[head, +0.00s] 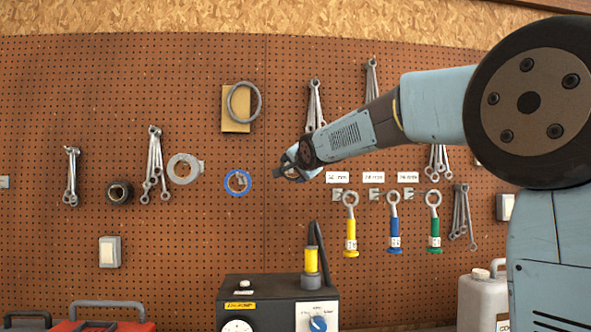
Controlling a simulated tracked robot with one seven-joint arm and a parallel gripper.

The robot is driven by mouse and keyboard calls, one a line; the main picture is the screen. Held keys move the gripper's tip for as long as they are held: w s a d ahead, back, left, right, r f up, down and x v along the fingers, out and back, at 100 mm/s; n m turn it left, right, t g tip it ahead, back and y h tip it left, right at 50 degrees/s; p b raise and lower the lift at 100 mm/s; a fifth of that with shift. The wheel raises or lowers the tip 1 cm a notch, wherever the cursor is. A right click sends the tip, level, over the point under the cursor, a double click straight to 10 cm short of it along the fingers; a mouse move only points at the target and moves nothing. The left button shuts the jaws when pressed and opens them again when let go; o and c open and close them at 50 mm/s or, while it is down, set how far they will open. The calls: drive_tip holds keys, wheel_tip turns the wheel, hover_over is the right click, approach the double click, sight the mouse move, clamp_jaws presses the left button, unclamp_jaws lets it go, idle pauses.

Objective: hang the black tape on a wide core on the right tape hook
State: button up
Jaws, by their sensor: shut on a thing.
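My gripper (281,173) is in front of the pegboard near the middle, just right of a blue ring-shaped roll (226,188). It is shut on a small dark thing. The gripper's own parts partly hide that thing, and I cannot tell whether it is the black tape. A thick black roll (110,194) is on the board at the left, well away from my gripper. A grey tape roll (173,169) hangs between them, with a small metal piece at its right side. A small metal hook (241,180) shows inside the blue ring. I cannot tell which one is the right tape hook.
A grey ring (231,101) hangs over a tan card above. Labelled yellow (351,232), blue (394,230) and green (434,229) handled tools hang right of my gripper. Wrenches (153,165) hang around. A black machine (262,296) stands below. The board between them is bare.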

drive_tip(key=o, duration=1.1)
drive_tip(key=v, duration=1.3)
drive_tip(key=shift+s, duration=0.4)
drive_tip(key=s+d+f+n+g+h, duration=0.1)
drive_tip(key=s+d+f+n+g, duration=0.1)
drive_tip(key=s+f, duration=0.7)
drive_tip(key=s+d+f+n+g+h, duration=0.1)
drive_tip(key=s+d+f+n+g, duration=0.2)
drive_tip(key=s+d+f, duration=0.4)
drive_tip(key=s+d+f+n+g+h, duration=0.1)
drive_tip(key=s+d+f+n+g, duration=0.2)
drive_tip(key=s+f, duration=1)
drive_tip(key=shift+s+d+f+g+h, duration=0.1)
drive_tip(key=shift+d+f+g, duration=0.2)
drive_tip(key=shift+f, duration=0.35)
drive_tip(key=shift+d+f+g+h, duration=0.15)
drive_tip(key=shift+f+g, duration=0.2)
drive_tip(key=shift+f, duration=0.35)
drive_tip(key=shift+s+d+f+g+h, duration=0.1)
drive_tip(key=shift+d+f+g, duration=0.2)
drive_tip(key=shift+f, duration=0.35)
drive_tip(key=shift+a, duration=0.1)
